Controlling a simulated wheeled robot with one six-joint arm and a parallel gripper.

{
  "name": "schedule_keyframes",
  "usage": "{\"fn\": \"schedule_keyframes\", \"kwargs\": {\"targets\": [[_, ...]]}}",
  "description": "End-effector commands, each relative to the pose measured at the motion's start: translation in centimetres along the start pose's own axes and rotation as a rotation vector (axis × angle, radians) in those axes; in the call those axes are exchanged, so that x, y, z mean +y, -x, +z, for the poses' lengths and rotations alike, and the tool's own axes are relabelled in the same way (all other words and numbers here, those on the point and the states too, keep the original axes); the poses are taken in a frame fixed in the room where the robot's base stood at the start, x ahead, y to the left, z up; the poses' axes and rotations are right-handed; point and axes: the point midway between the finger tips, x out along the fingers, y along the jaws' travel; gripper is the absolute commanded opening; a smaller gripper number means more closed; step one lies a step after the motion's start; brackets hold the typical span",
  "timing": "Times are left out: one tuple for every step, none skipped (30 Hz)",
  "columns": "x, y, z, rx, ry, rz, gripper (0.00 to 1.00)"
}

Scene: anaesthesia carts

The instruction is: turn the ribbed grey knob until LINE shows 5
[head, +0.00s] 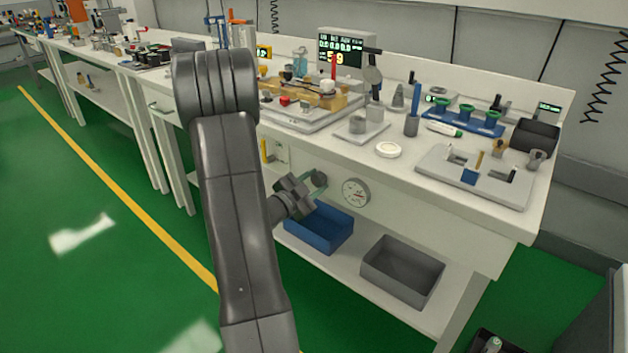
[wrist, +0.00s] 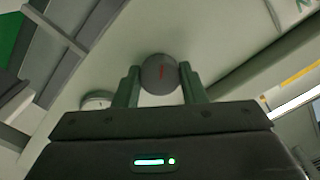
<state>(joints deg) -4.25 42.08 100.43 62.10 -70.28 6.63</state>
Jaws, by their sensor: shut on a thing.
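The grey knob (wrist: 160,74) is round, with a small red mark on its face, in the wrist view. My gripper (wrist: 158,84) is shut on it, one green finger against each side. In the head view the knob (head: 319,178) shows at the bench's front panel, at the tip of my gripper (head: 311,182), which partly covers it. A round white gauge with a red needle (head: 356,192) sits on the panel just right of the knob. Its lettering is too small to read, so I cannot tell whether it is LINE. The gauge edge (wrist: 97,100) also shows in the wrist view.
A blue bin (head: 319,228) and a grey bin (head: 402,272) stand on the shelf below. The bench top above holds a monitor (head: 340,47) with green digits and larger yellow-orange ones, a white fixture plate (head: 480,190) and several tools. Green floor is free at left.

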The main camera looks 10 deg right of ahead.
Motion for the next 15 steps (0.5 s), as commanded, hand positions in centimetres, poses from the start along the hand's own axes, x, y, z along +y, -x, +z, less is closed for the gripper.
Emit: {"fn": "schedule_keyframes", "kwargs": {"targets": [[-0.10, 0.03, -0.19, -0.001, 0.045, 0.002, 0.15], [-0.09, 0.03, -0.19, -0.001, 0.073, 0.002, 0.15], [-0.08, 0.03, -0.18, -0.001, 0.112, 0.002, 0.15], [-0.08, 0.03, -0.18, -0.001, 0.141, 0.002, 0.15], [-0.09, 0.03, -0.18, -0.002, 0.170, 0.001, 0.15], [-0.09, 0.03, -0.20, -0.002, 0.208, 0.001, 0.15], [-0.10, 0.03, -0.20, -0.002, 0.237, 0.001, 0.15], [-0.09, 0.03, -0.19, -0.002, 0.265, 0.001, 0.15], [-0.08, 0.03, -0.18, -0.002, 0.304, 0.001, 0.15], [-0.07, 0.03, -0.19, -0.002, 0.332, 0.001, 0.15], [-0.08, 0.03, -0.20, -0.002, 0.361, 0.001, 0.15], [-0.08, 0.03, -0.22, -0.001, 0.398, 0.001, 0.15], [-0.08, 0.03, -0.22, -0.001, 0.426, 0.001, 0.15], [-0.06, 0.03, -0.22, -0.001, 0.453, 0.001, 0.15], [-0.04, 0.03, -0.20, -0.002, 0.489, 0.001, 0.15]]}}
